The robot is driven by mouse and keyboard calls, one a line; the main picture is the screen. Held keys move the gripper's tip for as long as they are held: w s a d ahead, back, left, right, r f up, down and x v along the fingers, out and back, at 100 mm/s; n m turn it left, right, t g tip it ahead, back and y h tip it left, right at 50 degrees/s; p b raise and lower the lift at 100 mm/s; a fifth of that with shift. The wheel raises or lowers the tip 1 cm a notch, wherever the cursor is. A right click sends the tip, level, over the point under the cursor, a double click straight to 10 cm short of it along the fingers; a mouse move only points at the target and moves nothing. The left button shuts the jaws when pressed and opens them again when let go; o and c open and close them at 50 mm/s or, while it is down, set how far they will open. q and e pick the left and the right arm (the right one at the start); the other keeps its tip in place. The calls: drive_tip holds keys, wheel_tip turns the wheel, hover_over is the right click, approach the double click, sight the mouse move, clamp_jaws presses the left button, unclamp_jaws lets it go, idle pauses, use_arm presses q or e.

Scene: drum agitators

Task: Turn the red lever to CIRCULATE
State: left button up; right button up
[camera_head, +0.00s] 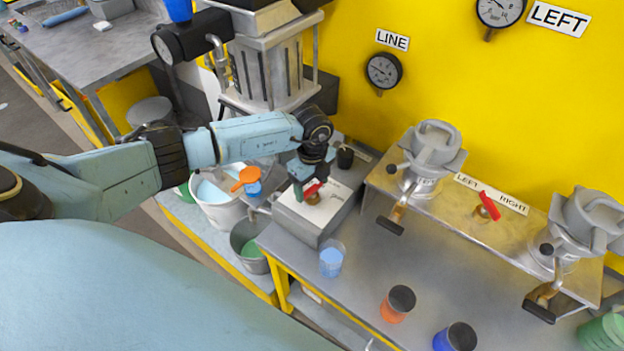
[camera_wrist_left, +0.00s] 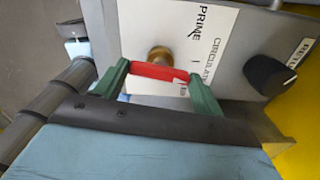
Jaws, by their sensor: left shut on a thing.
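The red lever (camera_head: 313,190) sits on a brass hub on the white-labelled top of a grey box (camera_head: 297,224) at the bench's left end. In the left wrist view the red lever (camera_wrist_left: 158,72) lies between the green fingers of my left gripper (camera_wrist_left: 165,85), which is shut on it. The label (camera_wrist_left: 185,35) reads PRIME and CIRCULATE, with other lettering partly hidden. In the head view my left gripper (camera_head: 307,190) is over the box and partly covers the lever. My right gripper is in neither view.
A black knob (camera_wrist_left: 268,74) is beside the label. A second red lever (camera_head: 488,206) stands between LEFT and RIGHT labels on a raised shelf with two grey clamp-like fittings (camera_head: 433,150). Several cups, including a blue one (camera_head: 332,259), stand on the bench. Buckets (camera_head: 217,208) are at its left.

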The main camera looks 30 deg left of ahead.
sight(312, 187)
use_arm(q)
drive_tip(key=shift+r+n+p, duration=0.1)
drive_tip(key=shift+n+p, duration=0.25)
drive_tip(key=shift+n, duration=0.35)
drive_tip(key=o, duration=1)
wheel_tip(312, 187, up, 13)
drive_tip(key=shift+r, duration=0.15)
